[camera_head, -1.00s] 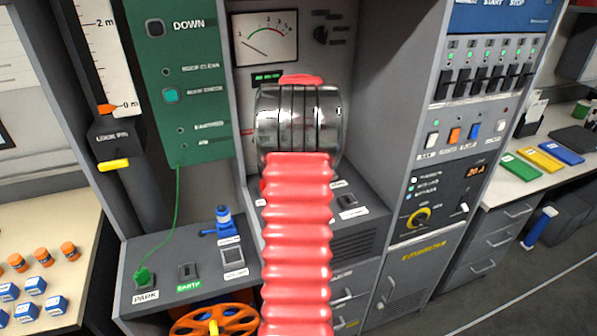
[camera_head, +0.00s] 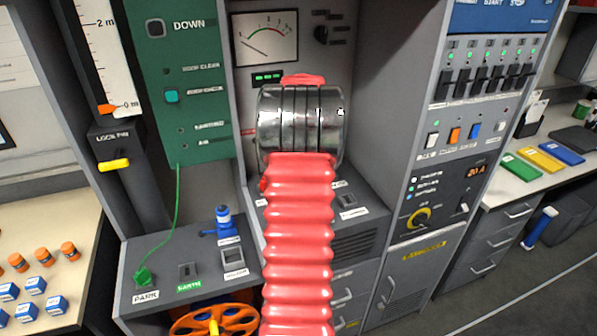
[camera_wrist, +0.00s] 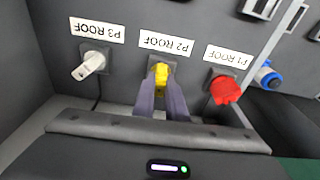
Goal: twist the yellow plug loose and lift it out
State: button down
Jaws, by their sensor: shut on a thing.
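The yellow plug (camera_wrist: 161,72) sits at the socket under the label "P2 ROOF" in the wrist view, which shows the labels upside down. My gripper (camera_wrist: 161,88) is shut on the yellow plug, one finger on each side of it. I cannot tell whether the plug is still seated or turned. In the head view my red sleeved arm and metal wrist hide the plug and the gripper fingers.
A white plug (camera_wrist: 90,65) at "P3 ROOF" and a red plug (camera_wrist: 225,90) at "P1 ROOF" flank the yellow one closely. A blue connector (camera_wrist: 267,76) is further right. A green cable plug (camera_head: 144,277) stands at "PARK", with an orange reel (camera_head: 213,320) below.

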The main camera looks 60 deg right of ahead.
jog(key=shift+r, duration=1.1)
dwell(0.6)
jog(key=shift+r, duration=2.85)
